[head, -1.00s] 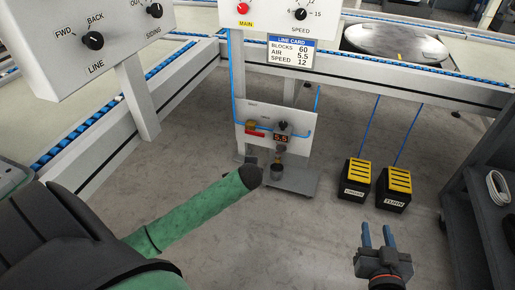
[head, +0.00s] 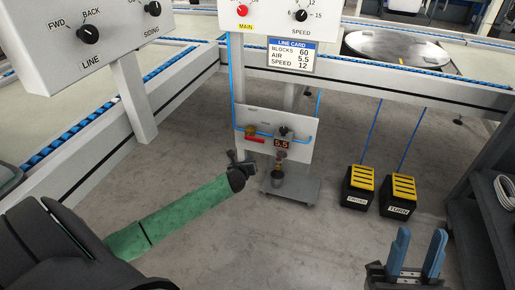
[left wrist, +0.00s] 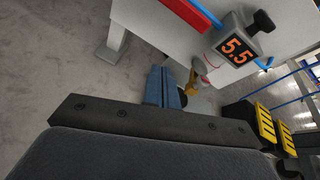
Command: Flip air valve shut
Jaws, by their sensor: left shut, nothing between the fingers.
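The air valve's red lever (head: 255,139) lies nearly level on the white panel (head: 300,150), beside a brass fitting (head: 250,130) on the blue air line. The lever also shows at the top of the left wrist view (left wrist: 188,12). A gauge (head: 282,143) to its right reads 5.5. My left gripper (head: 238,158) is below and left of the lever in the head view. Its blue fingers (left wrist: 163,87) are together and empty, apart from the lever in the left wrist view. My right gripper (head: 418,248) is open and empty at the lower right.
Two black and yellow pedals (head: 358,188) stand on the floor to the right. A dark shelf (head: 487,215) is at the right edge. Conveyor frames (head: 90,140) run left and behind.

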